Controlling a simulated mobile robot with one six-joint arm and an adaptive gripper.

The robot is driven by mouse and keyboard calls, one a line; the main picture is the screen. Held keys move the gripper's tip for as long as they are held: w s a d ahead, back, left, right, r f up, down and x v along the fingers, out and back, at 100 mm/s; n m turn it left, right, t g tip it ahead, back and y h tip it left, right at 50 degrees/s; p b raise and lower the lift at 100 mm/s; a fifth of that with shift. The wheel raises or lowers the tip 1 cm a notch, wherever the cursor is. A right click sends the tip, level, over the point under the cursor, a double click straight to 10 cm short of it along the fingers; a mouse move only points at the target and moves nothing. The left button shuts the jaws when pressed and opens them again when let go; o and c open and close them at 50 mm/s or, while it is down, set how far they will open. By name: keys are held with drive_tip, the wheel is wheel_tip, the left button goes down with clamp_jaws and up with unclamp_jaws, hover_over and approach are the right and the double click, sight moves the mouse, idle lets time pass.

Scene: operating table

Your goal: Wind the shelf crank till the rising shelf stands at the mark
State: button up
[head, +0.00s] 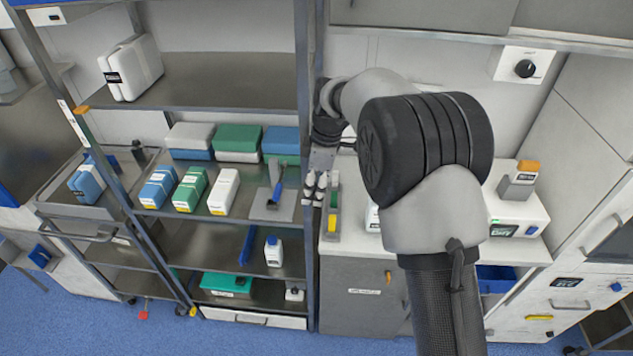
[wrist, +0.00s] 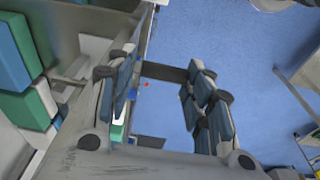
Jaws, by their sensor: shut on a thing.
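My gripper (head: 315,186) points down beside the right post of the shelf rack, partly behind my arm. In the wrist view my gripper (wrist: 165,74) has its fingers apart, with a dark bar (wrist: 163,72) spanning between their tips. I cannot tell whether this bar is part of the crank; no crank shows clearly. The upper shelf (head: 215,82), which looks like the rising one, carries a white canister (head: 131,68). An orange pointer (head: 82,109) sits at its left front corner, beside a white strip (head: 72,122) on the left post. The exact mark is too small to read.
Lower shelves hold blue and green boxes (head: 237,138), bottles and a blue-handled tool (head: 275,190). A counter with a device (head: 518,215) stands right of the rack. The blue floor (head: 60,310) in front is mostly clear.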

drive_tip(key=shift+s+a+f, duration=0.1)
drive_tip(key=shift+s+f, duration=0.2)
drive_tip(key=shift+s, duration=0.05)
drive_tip(key=o, duration=0.9)
drive_tip(key=shift+s+r, duration=0.15)
